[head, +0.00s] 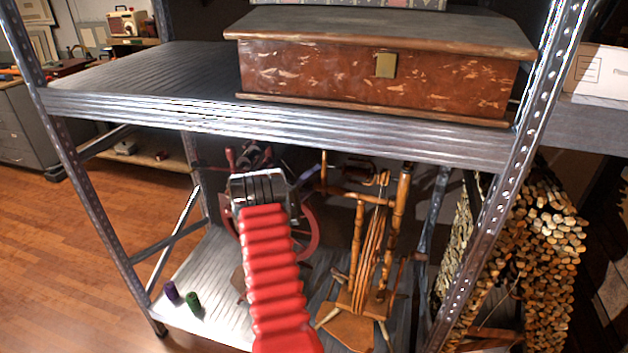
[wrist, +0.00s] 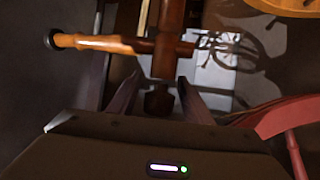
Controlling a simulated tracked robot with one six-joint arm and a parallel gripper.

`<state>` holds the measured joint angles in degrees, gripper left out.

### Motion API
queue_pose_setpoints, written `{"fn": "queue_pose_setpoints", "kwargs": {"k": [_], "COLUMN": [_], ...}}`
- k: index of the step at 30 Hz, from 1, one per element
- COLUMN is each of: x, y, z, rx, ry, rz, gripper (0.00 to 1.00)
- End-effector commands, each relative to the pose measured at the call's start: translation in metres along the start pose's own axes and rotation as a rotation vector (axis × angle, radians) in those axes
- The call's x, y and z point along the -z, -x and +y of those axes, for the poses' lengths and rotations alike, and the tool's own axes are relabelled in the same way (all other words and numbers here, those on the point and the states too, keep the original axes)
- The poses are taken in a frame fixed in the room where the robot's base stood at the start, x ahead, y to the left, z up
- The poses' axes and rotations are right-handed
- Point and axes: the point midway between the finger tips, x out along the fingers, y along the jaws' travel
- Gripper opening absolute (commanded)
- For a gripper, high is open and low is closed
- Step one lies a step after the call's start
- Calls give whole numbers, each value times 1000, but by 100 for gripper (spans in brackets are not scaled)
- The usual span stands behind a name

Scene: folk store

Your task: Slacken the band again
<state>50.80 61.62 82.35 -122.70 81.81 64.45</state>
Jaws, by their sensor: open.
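Two wooden spinning wheels stand on the lower shelf in the head view: a dark red one (head: 311,232), partly behind my red arm, and a lighter upright one (head: 362,262) to its right. My gripper (wrist: 157,80) is open in the wrist view. Between and just beyond its fingertips is the dark brown end of a wooden part (wrist: 159,102); I cannot tell whether they touch it. An orange-brown turned handle with a dark end (wrist: 98,43) lies crosswise beyond the fingers. In the head view my wrist hides the fingertips. I cannot make out a band.
A purple spool (head: 171,291) and a green spool (head: 193,302) stand at the lower shelf's left front. A worn brown chest (head: 310,75) rests on the upper shelf (head: 150,105), above my arm. A metal upright (head: 505,180) stands to the right. A red curved rim (wrist: 270,118) is right of my fingers.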

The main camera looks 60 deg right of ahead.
Motion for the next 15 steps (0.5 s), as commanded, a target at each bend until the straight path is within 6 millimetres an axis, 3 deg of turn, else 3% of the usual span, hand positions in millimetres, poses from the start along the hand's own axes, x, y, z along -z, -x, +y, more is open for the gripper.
{"fn": "queue_pose_setpoints", "kwargs": {"k": [4,15], "x": [0,0], "y": [0,1], "z": [0,0], "rx": [0,1], "ry": [0,0], "rz": [0,0], "gripper": [45,19]}}
